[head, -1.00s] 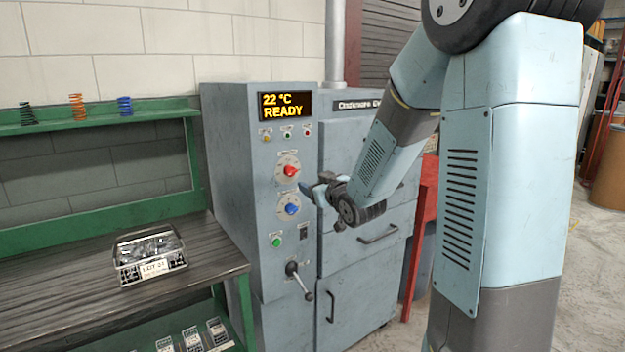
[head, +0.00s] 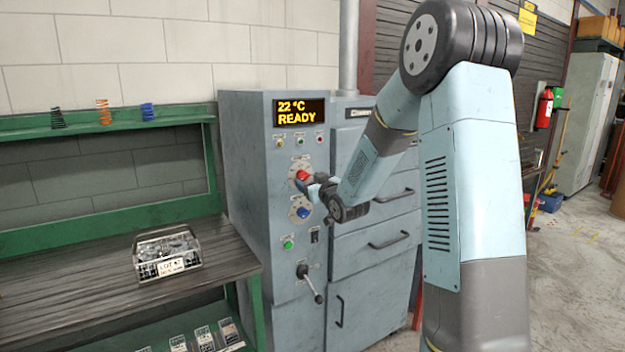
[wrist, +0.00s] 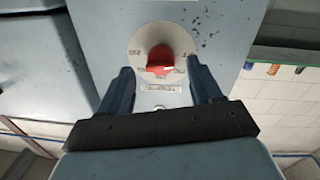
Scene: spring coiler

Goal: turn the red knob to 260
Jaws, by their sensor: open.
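The red knob (head: 302,175) sits on a pale round dial on the front of the grey-blue machine, above the blue knob (head: 304,212). In the wrist view the red knob (wrist: 160,60) lies ahead, between my two fingers. My gripper (wrist: 162,85) is open, with one finger on each side of the dial; I see no contact with the knob. In the head view my gripper (head: 314,184) is just right of the red knob and partly covers its dial. The dial's numbers are too small to read. The display (head: 300,111) reads 22 °C READY.
A green button (head: 288,244) and a black lever (head: 311,283) are lower on the machine front. Drawer handles are to the right. A workbench (head: 220,285) with a tray of parts (head: 168,254) stands at left, below a green shelf (head: 180,115) holding springs.

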